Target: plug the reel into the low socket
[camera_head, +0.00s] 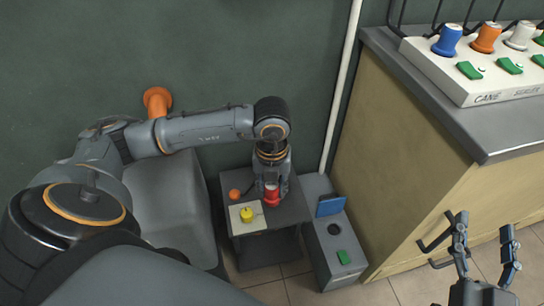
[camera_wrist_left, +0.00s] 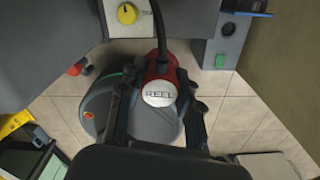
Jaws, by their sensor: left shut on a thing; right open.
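The red plug (camera_head: 272,192) has a pale round cap marked REEL, which shows in the left wrist view (camera_wrist_left: 160,93). A dark cable runs from it. My left gripper (camera_wrist_left: 156,108) is shut on the red plug, above the small dark table in the head view. The low socket is a grey floor box (camera_head: 318,243) with a raised blue flap (camera_head: 331,206), a dark round hole (camera_head: 334,229) and a green switch (camera_head: 344,257). The plug is left of the hole, apart from it. My right gripper (camera_head: 484,224) is open and empty at lower right.
The small table (camera_head: 291,207) carries a cream panel with a yellow knob (camera_head: 247,214) and an orange knob (camera_head: 234,194). A cabinet (camera_head: 400,150) stands right of the box; its top bears a white panel (camera_head: 470,80) with coloured plugs and green switches. Tiled floor lies in front.

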